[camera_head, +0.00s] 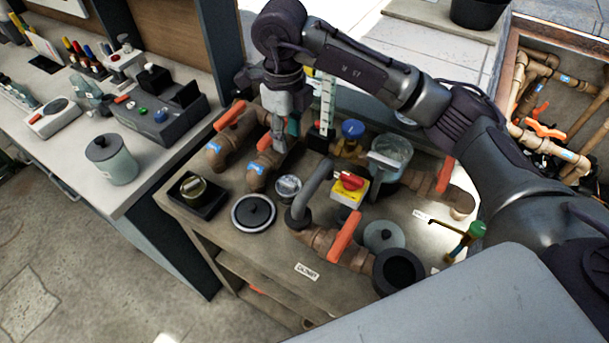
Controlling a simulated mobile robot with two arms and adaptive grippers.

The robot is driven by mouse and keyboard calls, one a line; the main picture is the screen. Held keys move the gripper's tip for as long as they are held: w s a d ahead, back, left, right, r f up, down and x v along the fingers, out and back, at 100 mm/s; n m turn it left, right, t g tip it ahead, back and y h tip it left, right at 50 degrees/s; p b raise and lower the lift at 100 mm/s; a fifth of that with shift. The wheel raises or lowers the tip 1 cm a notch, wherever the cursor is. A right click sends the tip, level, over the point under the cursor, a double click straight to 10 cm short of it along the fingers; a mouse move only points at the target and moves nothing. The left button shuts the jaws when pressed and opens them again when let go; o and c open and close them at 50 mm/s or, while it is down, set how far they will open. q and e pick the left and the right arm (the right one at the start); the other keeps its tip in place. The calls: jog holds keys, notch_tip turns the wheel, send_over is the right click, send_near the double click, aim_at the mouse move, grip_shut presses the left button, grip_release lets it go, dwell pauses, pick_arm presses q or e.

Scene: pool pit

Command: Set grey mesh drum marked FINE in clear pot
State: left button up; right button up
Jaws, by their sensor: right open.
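A small grey drum (288,187) stands on the workbench among the pipe fittings; it may be the mesh drum, but I cannot read FINE on it. The clear pot (390,154) stands further right, behind the yellow and red switch. It is see-through and its contents are unclear. My right gripper (281,143) reaches in from the right and points down above the brown pipes with orange handles, behind and above the small drum. It is open, and I see nothing held in it. My left gripper is not in view.
A yellow box with a red knob (350,187) and a grey bent pipe (312,190) stand between drum and pot. A black tray (187,203) sits at left. The bench front near the label (307,271) is clear.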

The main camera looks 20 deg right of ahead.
aim_at(287, 182)
jog(key=f, duration=0.2)
jog(key=f+p, duration=0.1)
jog(key=f, duration=0.2)
jog(key=f+p, duration=0.1)
jog(key=f, duration=0.1)
jog(key=shift+s+a+f, duration=0.2)
jog(key=shift+a+f, duration=0.15)
jog(key=shift+f, duration=0.3)
jog(key=shift+f+p, duration=0.2)
jog(key=shift+p, duration=0.35)
notch_tip(287, 182, down, 4)
jog(key=shift+f+p, duration=0.2)
jog(key=shift+p, duration=1)
jog(key=shift+w+f, duration=0.1)
jog(key=shift+f, duration=0.1)
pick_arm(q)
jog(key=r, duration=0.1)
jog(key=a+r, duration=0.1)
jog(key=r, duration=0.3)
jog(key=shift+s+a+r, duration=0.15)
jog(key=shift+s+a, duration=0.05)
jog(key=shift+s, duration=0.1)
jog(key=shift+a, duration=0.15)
pick_arm(e)
grip_shut()
